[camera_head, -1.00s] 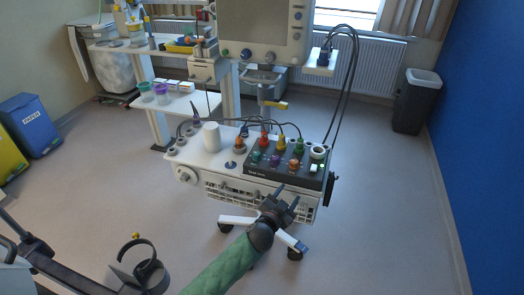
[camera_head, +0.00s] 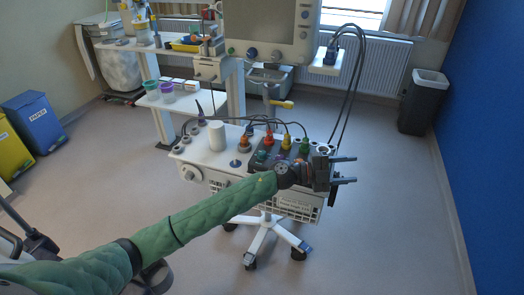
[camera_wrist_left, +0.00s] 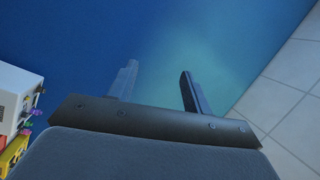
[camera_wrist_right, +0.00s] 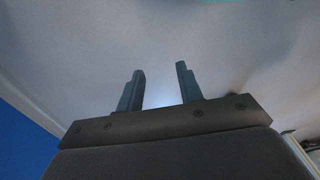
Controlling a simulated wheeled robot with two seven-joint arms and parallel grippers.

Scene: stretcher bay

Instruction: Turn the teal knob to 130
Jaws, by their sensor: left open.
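The black knob box (camera_head: 256,168) stands on the white cart top, with several coloured knobs. A small teal knob (camera_head: 261,155) shows at its front left; its dial marks are too small to read. My left gripper (camera_head: 349,169) is open and empty, to the right of the box, with fingers pointing right. My left forearm and wrist cover much of the box's front and right side. The left wrist view shows its spread fingers (camera_wrist_left: 158,70) against the blue wall. My right gripper (camera_wrist_right: 160,70) is open and empty in its wrist view, facing a pale surface.
A grey bin (camera_head: 423,101) stands by the blue wall. Floor right of the cart is clear.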

